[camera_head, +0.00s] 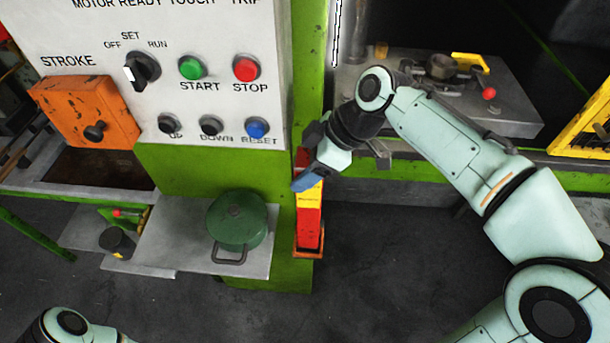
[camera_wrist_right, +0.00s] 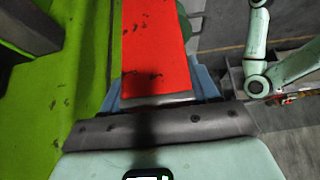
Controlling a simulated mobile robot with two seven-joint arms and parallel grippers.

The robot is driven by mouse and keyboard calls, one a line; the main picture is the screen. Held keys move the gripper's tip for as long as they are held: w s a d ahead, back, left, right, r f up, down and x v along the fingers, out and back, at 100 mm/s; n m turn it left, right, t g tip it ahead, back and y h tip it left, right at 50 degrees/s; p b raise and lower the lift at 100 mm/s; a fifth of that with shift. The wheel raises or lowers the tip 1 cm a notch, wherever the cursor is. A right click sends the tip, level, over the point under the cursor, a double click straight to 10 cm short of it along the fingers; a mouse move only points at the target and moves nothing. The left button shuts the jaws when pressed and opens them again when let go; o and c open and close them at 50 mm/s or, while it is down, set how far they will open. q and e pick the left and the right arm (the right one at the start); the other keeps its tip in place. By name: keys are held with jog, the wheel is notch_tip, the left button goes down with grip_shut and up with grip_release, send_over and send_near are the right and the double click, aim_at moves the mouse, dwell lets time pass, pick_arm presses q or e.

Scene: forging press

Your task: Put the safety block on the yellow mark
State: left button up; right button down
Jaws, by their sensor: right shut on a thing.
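The safety block (camera_head: 308,222) is a tall red bar with a yellow band, upright against the green press column in the head view. Its lower end is at an orange bracket (camera_head: 308,252). My right gripper (camera_head: 307,182) is shut on its upper part. In the right wrist view the red block (camera_wrist_right: 153,45) sits between the blue fingers of this gripper (camera_wrist_right: 160,85). I cannot tell whether the block is still seated in the bracket. My left gripper is out of view. I cannot make out the yellow mark for certain.
The control panel (camera_head: 205,100) stands left of my right gripper. A shelf (camera_head: 180,245) below it carries a green pot (camera_head: 238,222). The grey press bed (camera_head: 515,110) at upper right holds a yellow piece (camera_head: 470,61) and a red-knobbed lever (camera_head: 489,94). A yellow guard (camera_head: 585,125) stands far right.

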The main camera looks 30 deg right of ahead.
jog(key=f, duration=0.3)
jog(key=shift+w+d+f, duration=0.1)
jog(key=shift+w+f, duration=0.1)
jog(key=shift+w, duration=0.1)
jog(key=shift+f, duration=0.2)
jog(key=shift+c, duration=1.4)
grip_release()
jog(key=shift+s+f, duration=0.1)
jog(key=v, duration=1.3)
jog(key=shift+s, duration=0.45)
